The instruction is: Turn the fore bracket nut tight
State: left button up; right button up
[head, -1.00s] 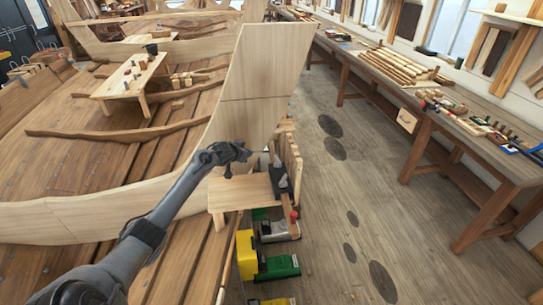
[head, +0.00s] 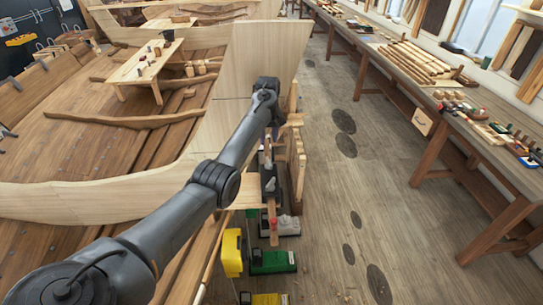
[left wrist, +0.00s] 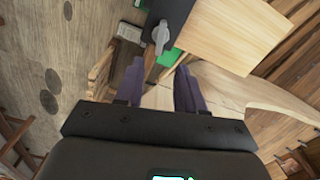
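A grey wing nut (left wrist: 160,38) stands on a black bracket (left wrist: 172,10) in the left wrist view. My left gripper (left wrist: 160,68) is open and empty. Its two dark fingers are spread, and the nut shows just beyond the tips, roughly in line with the gap. I cannot tell the exact distance between tips and nut. In the head view, the black bracket (head: 268,186) sits by the end of the pale board, and my left wrist is above and beyond it. The fingers are hard to make out there. My right gripper is not in view.
The pale hull planking (head: 254,75) rises close beside my left arm. Yellow (head: 232,253) and green (head: 272,261) blocks lie on the floor below. A long workbench (head: 440,110) with tools runs along the right. The floor between is open.

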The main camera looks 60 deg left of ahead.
aim_at(269, 161)
pick_arm(q)
notch_tip(269, 161, down, 10)
jog(key=shift+s+f+p, duration=0.1)
jog(key=shift+f+p, duration=0.1)
jog(key=shift+p, duration=0.35)
grip_shut()
